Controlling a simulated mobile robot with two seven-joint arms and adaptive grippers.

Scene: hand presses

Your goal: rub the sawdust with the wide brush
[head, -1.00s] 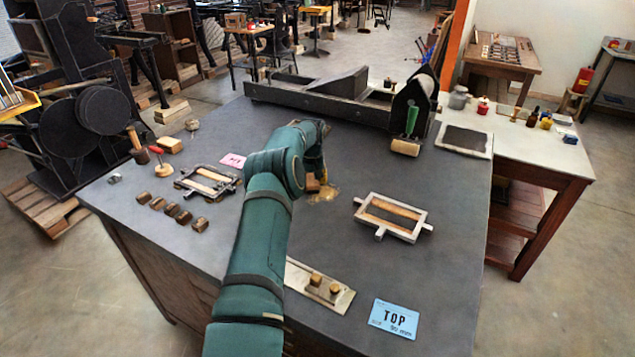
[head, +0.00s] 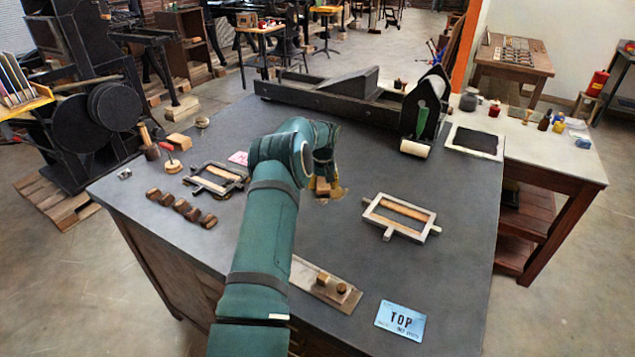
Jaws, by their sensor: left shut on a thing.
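My left arm reaches in from the lower middle of the head view. Its gripper (head: 324,179) is low over the middle of the dark tabletop, mostly hidden behind my own wrist. It is shut on the wide brush (head: 321,187), of which only a small brown wooden part shows. The sawdust (head: 338,191) is a small tan patch on the tabletop at and just right of the brush. Part of the sawdust is hidden by the brush and wrist. I cannot tell if the bristles touch the table. My right gripper is not in view.
A pale frame (head: 401,216) lies to the right and a dark frame (head: 214,179) to the left. Several brown blocks (head: 181,207) lie left. A long press bed (head: 330,95) stands behind.

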